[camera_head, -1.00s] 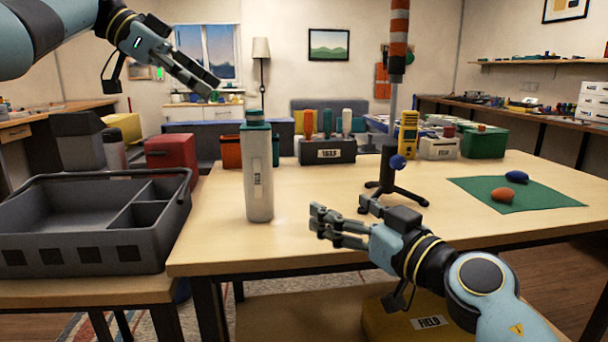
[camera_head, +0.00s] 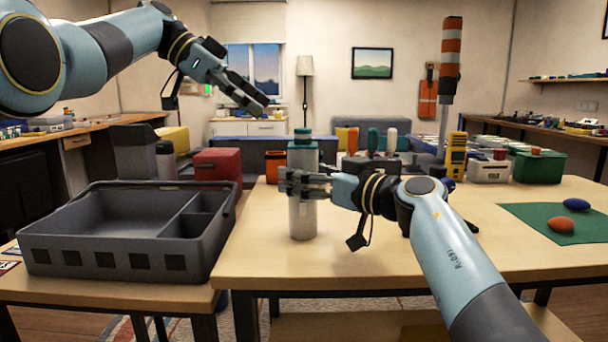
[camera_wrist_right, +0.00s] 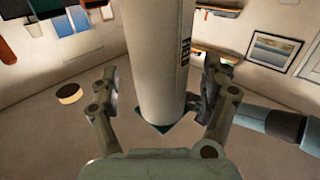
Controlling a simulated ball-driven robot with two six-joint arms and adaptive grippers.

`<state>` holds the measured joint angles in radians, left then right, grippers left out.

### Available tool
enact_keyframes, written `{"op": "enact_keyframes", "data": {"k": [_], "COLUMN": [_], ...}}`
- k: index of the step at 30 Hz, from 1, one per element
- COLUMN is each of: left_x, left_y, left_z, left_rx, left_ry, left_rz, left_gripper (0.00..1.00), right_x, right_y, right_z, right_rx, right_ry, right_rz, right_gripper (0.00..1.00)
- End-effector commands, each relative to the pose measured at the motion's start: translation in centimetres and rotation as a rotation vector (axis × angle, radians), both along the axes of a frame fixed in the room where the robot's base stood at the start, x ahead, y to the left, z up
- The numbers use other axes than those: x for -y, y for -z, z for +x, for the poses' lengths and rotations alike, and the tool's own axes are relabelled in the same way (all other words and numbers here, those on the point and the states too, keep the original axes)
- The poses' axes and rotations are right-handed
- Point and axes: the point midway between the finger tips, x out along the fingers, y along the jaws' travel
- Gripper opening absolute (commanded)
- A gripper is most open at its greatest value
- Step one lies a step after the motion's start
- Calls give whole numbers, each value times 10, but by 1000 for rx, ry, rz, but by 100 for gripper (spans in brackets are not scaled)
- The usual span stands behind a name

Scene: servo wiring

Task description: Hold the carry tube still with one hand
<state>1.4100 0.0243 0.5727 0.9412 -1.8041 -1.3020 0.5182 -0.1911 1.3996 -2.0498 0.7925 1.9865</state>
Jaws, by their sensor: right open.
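The carry tube (camera_head: 303,220) is a tall pale grey tube with a green cap, standing upright near the table's left front. My right gripper (camera_head: 290,184) is at the tube's middle, coming in from the right and partly covering it. In the right wrist view, the tube (camera_wrist_right: 153,50) passes between the two fingers of the right gripper (camera_wrist_right: 162,92). They stand apart with gaps on both sides, so it is open around the tube. My left gripper (camera_head: 255,103) hangs empty in the air above and left of the tube; its finger opening is unclear.
A grey divided tray (camera_head: 120,262) with a handle sits on a lower bench at left. A red box (camera_head: 217,164) and several bottles stand behind the tube. A striped pole (camera_head: 451,60) rises behind my right arm. A green mat (camera_head: 520,212) with two small objects lies at right.

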Motion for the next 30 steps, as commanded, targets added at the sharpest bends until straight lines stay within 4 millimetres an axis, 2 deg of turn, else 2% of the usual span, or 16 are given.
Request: {"op": "enact_keyframes", "data": {"k": [5,14,28,30], "left_x": [0,0,0,0], "left_y": [0,0,0,0], "left_z": [0,0,0,0], "left_rx": [0,0,0,-1], "left_ry": [0,0,0,-1], "left_rz": [0,0,0,0], "left_gripper": [38,38,38,45], "right_x": [-10,-11,-10,-10], "right_y": [0,0,0,0], "right_z": [9,10,10,10], "right_rx": [0,0,0,0], "right_ry": [0,1,1,1], "right_rz": [0,0,0,0], "right_gripper": [81,79,18,16]}}
